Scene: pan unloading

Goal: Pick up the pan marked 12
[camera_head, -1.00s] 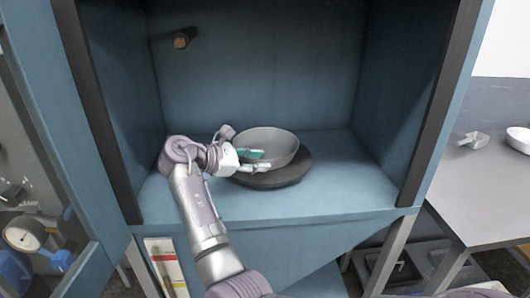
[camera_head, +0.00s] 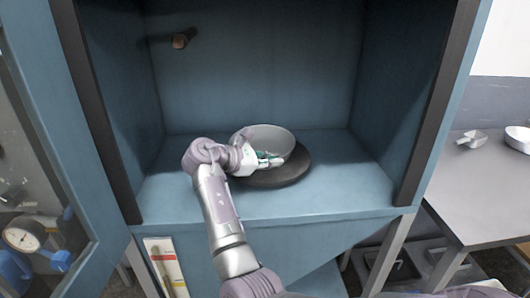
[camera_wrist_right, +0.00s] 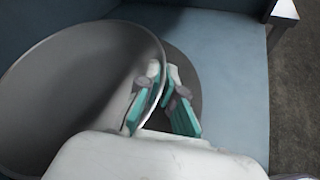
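A grey round pan (camera_head: 270,135) is in the blue cabinet, over a dark round disc (camera_head: 290,172). It also shows large at the left of the right wrist view (camera_wrist_right: 70,95). No number can be read on it. My right gripper (camera_head: 268,158) is at the pan's near rim. In the right wrist view its teal-padded fingers (camera_wrist_right: 163,80) are drawn close together, with the rim between them, one finger on the bowl's inner side and one outside. It looks shut on the rim. My left gripper is not in view.
The cabinet's side walls enclose the shelf (camera_head: 350,190), which is bare right of the disc. A brown peg (camera_head: 180,41) sticks out at the upper left. An open glazed door (camera_head: 85,200) stands left. A table (camera_head: 480,180) with a scoop (camera_head: 472,139) and white bowl (camera_head: 518,138) stands right.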

